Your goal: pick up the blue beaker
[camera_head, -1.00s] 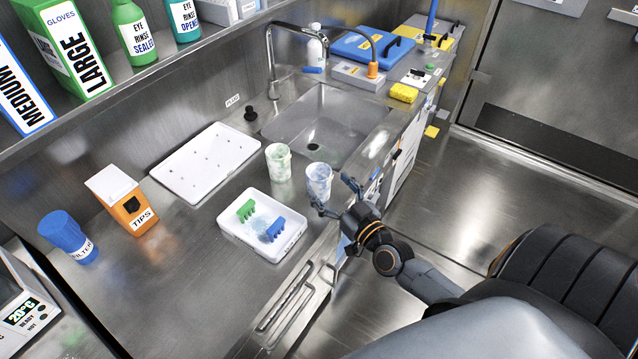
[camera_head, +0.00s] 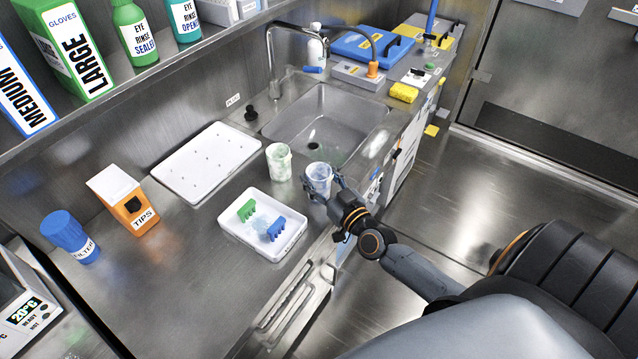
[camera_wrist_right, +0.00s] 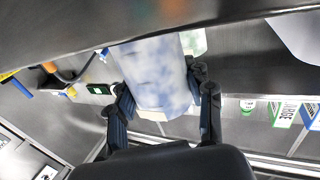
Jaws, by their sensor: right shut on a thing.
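The blue beaker (camera_head: 318,177) is a whitish cup with blue mottling, standing upright at the counter's front edge by the sink. My right gripper (camera_head: 322,192) is shut on it from the front right, with a finger on each side. In the right wrist view the blue beaker (camera_wrist_right: 155,72) fills the space between the two fingers of the right gripper (camera_wrist_right: 163,98). A similar green-mottled beaker (camera_head: 279,162) stands just left of it; part of a pale greenish thing (camera_wrist_right: 194,42) shows behind the blue one in the wrist view. My left gripper is not in view.
A white tray (camera_head: 232,228) with a green and a blue rack lies left of the gripper. The sink (camera_head: 345,108) with its faucet is behind the beakers. A white perforated board (camera_head: 207,160), an orange tips box (camera_head: 124,203) and a blue filter container (camera_head: 70,238) stand farther left.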

